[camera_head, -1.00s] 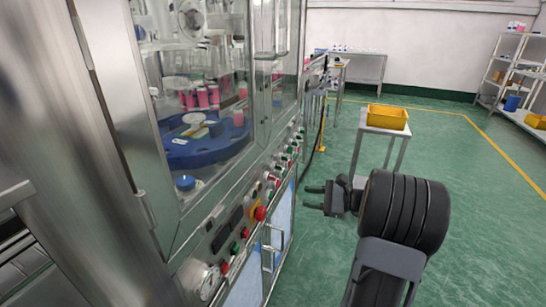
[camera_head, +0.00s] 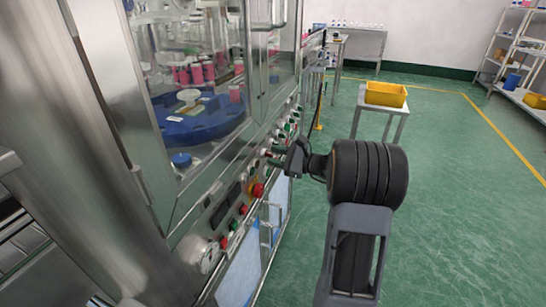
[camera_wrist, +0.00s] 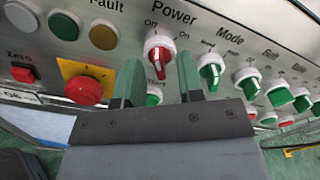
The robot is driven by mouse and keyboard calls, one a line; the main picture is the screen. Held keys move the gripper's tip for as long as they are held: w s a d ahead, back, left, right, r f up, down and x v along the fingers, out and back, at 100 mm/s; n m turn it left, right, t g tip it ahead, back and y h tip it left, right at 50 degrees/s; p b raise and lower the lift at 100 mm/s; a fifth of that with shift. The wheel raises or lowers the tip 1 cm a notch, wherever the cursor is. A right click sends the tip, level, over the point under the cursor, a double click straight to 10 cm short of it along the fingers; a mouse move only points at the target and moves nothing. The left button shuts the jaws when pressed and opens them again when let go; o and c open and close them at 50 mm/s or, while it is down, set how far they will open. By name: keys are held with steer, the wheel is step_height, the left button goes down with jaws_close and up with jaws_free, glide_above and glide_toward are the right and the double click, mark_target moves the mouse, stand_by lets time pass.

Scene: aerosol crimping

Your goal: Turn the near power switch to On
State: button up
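The power switch (camera_wrist: 157,53) is a red rotary knob on a white collar under the word "Power" on the machine's sloping panel, in the wrist view. My gripper (camera_wrist: 159,74) is open, with one green-tinted finger on each side of the knob. I cannot tell whether either finger touches it. In the head view my gripper (camera_head: 276,156) is at the panel and largely hides the switch.
A red emergency button (camera_wrist: 84,90) on a yellow plate lies left of the fingers. Green mode knobs (camera_wrist: 211,67) sit close on the right. A green button (camera_wrist: 153,97) lies just below. A door handle (camera_head: 266,232) projects under the panel. The floor (camera_head: 440,190) to the right is clear.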

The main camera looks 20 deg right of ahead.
steer(key=shift+w+a, duration=0.3)
steer(key=shift+a, duration=0.05)
steer(key=shift+c, duration=0.5)
jaws_close()
